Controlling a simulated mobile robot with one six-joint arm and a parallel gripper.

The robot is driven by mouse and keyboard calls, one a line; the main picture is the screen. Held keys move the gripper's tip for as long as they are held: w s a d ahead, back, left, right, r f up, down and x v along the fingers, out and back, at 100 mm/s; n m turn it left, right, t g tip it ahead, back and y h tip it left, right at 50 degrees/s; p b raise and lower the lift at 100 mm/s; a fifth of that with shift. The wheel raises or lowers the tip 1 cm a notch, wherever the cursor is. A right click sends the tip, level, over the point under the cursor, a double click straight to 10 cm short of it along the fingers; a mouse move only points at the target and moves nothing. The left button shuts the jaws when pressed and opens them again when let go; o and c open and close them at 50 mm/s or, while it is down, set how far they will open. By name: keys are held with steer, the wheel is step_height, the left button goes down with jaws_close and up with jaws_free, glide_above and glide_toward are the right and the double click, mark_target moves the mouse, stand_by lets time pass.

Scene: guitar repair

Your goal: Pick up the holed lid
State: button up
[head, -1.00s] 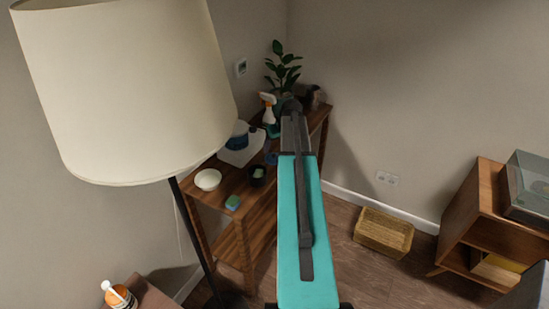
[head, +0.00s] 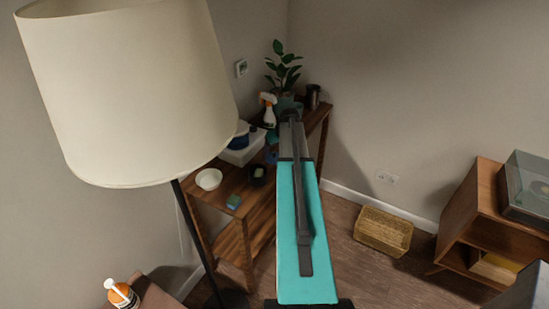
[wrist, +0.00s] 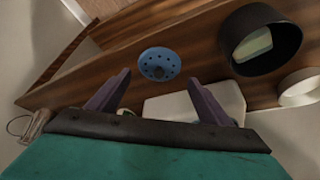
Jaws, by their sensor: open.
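The holed lid (wrist: 159,64) is a blue disc with a ring of small holes and a dark knob in its middle. In the wrist view it lies on the wooden shelf top (wrist: 195,55). My gripper (wrist: 160,83) is open and empty, its two dark fingers spread. The lid shows beyond the fingertips, roughly centred in the gap between them. In the head view my teal arm covers the area around the gripper, so I cannot clearly make out the lid there.
A black pot (wrist: 286,46) with a pale green block inside stands right of the lid, a white bowl (wrist: 299,90) beyond it. A white box (head: 241,151), spray bottle (head: 268,115), plant (head: 284,68), sponge (head: 234,202) and dark cup (head: 313,97) share the shelf. A lampshade (head: 130,90) hangs left.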

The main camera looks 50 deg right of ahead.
mark_target(275, 156)
steer(key=shift+p+x, duration=1.05)
steer(key=shift+x, duration=1.15)
steer(key=shift+s, duration=0.15)
steer(key=c, duration=1.2)
steer(key=shift+s+a+f, duration=0.1)
jaws_close()
